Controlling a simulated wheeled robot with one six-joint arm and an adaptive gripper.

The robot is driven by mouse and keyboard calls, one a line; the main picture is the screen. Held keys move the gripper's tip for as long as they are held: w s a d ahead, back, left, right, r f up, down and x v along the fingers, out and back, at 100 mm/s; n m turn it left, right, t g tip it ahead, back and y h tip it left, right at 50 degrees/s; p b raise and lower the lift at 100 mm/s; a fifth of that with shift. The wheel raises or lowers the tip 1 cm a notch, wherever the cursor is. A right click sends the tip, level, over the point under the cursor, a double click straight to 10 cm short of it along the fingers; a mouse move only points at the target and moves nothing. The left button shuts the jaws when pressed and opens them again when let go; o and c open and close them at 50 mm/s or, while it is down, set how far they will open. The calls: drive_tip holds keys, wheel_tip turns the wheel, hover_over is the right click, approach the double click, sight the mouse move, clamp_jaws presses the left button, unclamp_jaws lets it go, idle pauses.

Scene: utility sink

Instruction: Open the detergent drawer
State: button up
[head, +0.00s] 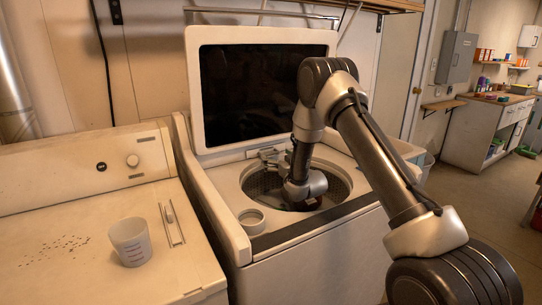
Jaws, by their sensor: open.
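The top-loading washer (345,250) stands in the middle with its dark-panelled lid (235,95) raised. Its round drum opening (258,186) shows below the lid. My arm reaches over from the right and bends down above the drum. I cannot clearly make out a detergent drawer; the back edge of the opening is partly hidden by my arm and gripper, so contact there cannot be told.
A round white cup-like part (252,219) sits at the washer top's front left. A second machine (90,255) on the left carries a measuring cup (130,242) and scattered dark specks. A counter (485,130) stands far right, with open floor before it.

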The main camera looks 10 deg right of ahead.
sight(272, 154)
drive_tip(key=x, duration=0.4)
drive_tip(key=shift+w, duration=0.1)
